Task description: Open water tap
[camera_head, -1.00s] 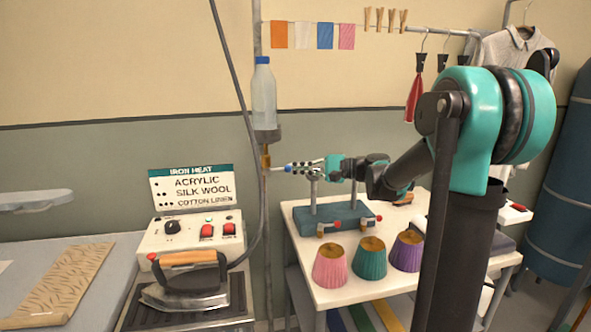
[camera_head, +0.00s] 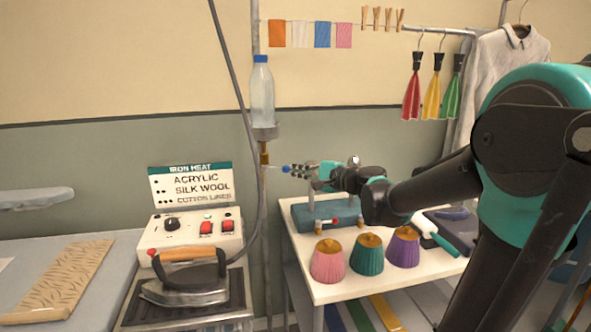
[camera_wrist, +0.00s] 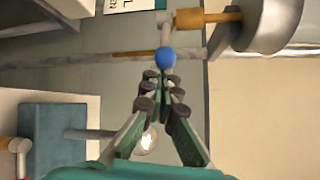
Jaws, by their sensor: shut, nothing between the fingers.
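The water tap is a brass fitting (camera_head: 264,153) on the upright pipe under a water bottle (camera_head: 261,92). A thin lever reaches right from it to a blue ball knob (camera_head: 286,168). In the wrist view the knob (camera_wrist: 166,57) is at top centre, with the brass piece (camera_wrist: 222,16) above right. My gripper (camera_head: 295,169) is to the right of the knob, pointing left at it. Its dark fingertips (camera_wrist: 162,80) are shut and empty just short of the knob in the wrist view. I cannot tell whether they touch it.
Below my gripper, a white table (camera_head: 330,292) holds a teal block (camera_head: 305,214) with small red-ended valves and three ribbed cups (camera_head: 369,255). An iron (camera_head: 188,278) and its control box (camera_head: 196,236) stand left. A hose hangs beside the pipe.

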